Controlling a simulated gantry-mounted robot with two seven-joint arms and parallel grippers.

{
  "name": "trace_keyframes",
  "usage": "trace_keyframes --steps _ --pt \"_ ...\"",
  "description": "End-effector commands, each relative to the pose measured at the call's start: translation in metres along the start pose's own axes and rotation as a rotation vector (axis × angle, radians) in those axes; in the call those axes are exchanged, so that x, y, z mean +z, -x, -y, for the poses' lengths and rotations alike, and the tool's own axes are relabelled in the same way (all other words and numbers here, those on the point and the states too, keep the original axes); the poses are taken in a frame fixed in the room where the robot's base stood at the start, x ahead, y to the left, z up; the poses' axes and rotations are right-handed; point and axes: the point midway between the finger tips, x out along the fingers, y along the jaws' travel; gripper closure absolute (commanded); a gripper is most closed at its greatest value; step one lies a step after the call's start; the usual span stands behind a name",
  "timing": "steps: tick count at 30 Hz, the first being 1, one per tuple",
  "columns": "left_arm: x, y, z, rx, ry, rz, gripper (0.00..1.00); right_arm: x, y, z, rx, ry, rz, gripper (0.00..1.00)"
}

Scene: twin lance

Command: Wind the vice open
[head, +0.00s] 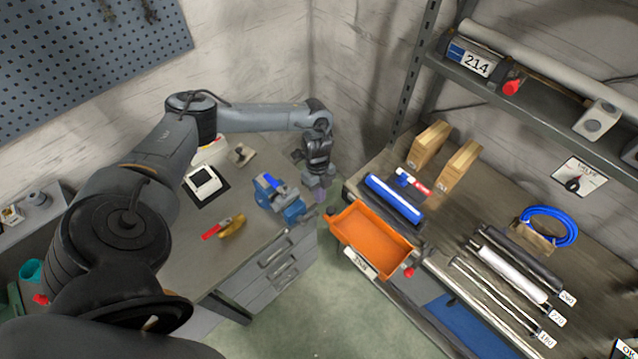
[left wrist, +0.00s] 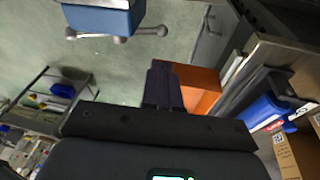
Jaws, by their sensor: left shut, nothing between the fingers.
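The blue vice (head: 268,194) is fixed at the right corner of the left bench (head: 232,258). In the left wrist view the vice's blue end (left wrist: 103,18) shows at the top, with a grey winding handle (left wrist: 118,37) across it that has rounded ends. My left gripper (head: 318,193) is just right of the vice in the head view and points down. In the left wrist view its dark fingers (left wrist: 162,85) are together and empty, below and right of the handle and apart from it. The jaw gap is hard to make out. My right gripper is not in view.
An orange tray (head: 372,236) sits at the near left edge of the right bench, close to my left gripper. A yellow-and-red tool (head: 231,226) and a white box (head: 202,183) lie on the left bench. Open floor (head: 300,315) lies between the benches.

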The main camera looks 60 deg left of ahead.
Motion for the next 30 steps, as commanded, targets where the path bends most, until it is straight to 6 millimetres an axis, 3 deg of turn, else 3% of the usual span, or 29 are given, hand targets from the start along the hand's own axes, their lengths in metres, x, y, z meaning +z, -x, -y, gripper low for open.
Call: trace_keyframes --steps 6,12,30 --pt "0.002 -0.037 -0.002 0.002 0.001 0.001 1.0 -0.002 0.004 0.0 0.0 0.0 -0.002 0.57" --pt "0.01 -0.058 -0.007 0.001 0.0 0.0 1.0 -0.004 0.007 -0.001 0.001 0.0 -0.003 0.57" --pt "0.016 -0.068 -0.01 0.002 0.002 -0.001 1.0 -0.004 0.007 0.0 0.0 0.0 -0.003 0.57"
